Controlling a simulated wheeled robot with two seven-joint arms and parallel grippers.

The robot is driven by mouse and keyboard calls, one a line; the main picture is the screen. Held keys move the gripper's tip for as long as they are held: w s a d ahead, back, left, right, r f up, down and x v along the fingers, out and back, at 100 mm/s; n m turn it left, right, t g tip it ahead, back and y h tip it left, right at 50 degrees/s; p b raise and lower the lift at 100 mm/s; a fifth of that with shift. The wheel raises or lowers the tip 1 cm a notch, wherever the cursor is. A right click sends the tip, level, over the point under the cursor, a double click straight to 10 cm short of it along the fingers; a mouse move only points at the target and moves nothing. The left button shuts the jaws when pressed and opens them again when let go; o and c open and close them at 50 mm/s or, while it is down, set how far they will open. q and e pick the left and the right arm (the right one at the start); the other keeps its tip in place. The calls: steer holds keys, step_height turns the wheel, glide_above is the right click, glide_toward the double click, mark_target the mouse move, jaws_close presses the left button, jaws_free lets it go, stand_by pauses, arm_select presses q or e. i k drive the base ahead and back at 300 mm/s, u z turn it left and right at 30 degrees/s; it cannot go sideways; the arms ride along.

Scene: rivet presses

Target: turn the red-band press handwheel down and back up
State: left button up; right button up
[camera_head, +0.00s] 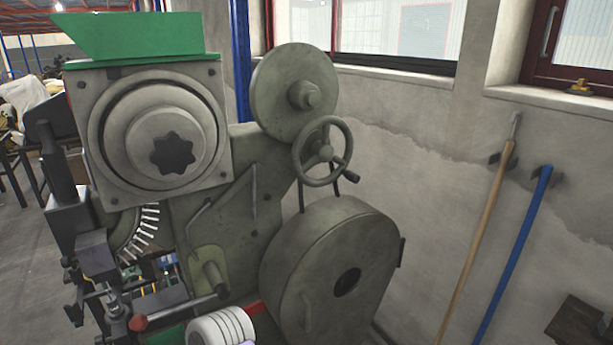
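A grey rivet press fills the left and middle of the head view. Its spoked handwheel (340,132) stands in front of a round grey disc (275,95), with a dark crank knob (352,176) at the wheel's lower right. A red strip (255,309) shows low on the press, partly hidden by the round guard; I cannot tell if it is the red band. Neither of my grippers can be made out, and nothing is touching the handwheel.
A round belt guard (310,260) bulges out below the handwheel. A red-knobbed lever (138,322) and a white ribbed cylinder (220,328) are low in front. A wooden-handled tool (480,230) and a blue pole (515,250) lean on the right wall.

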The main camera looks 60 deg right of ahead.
mark_target(321, 151)
steer(key=k, duration=1)
steer(key=z, duration=1.05)
steer(key=i, duration=0.3)
